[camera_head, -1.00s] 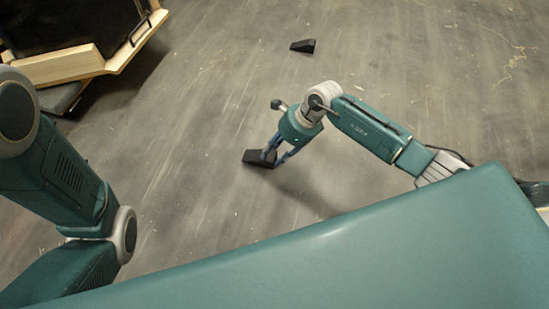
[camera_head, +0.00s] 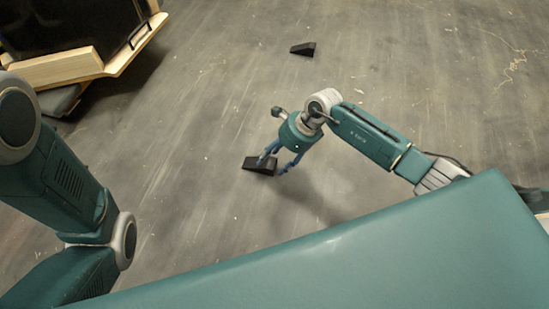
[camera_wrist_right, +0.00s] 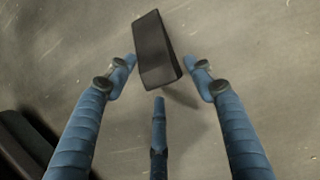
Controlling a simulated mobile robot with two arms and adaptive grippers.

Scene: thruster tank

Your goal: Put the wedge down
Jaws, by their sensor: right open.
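A black wedge (camera_head: 260,165) lies on the grey floor, just past the fingertips of my right gripper (camera_head: 272,167). The right wrist view shows the wedge (camera_wrist_right: 156,52) too, its long side tilted. My right gripper (camera_wrist_right: 160,75) has three blue fingers, spread open. Two fingertips are on either side of the wedge's near part and the third is on the near side. No finger clearly grips it, but I cannot tell if one still touches it. My left arm shows at the left of the head view, but its gripper is not visible.
A second black wedge (camera_head: 303,49) lies on the floor farther off. A wooden platform (camera_head: 120,60) with a dark panel and a handle stands at the upper left. The floor between is clear. A dark shape (camera_wrist_right: 25,145) fills the lower left corner of the right wrist view.

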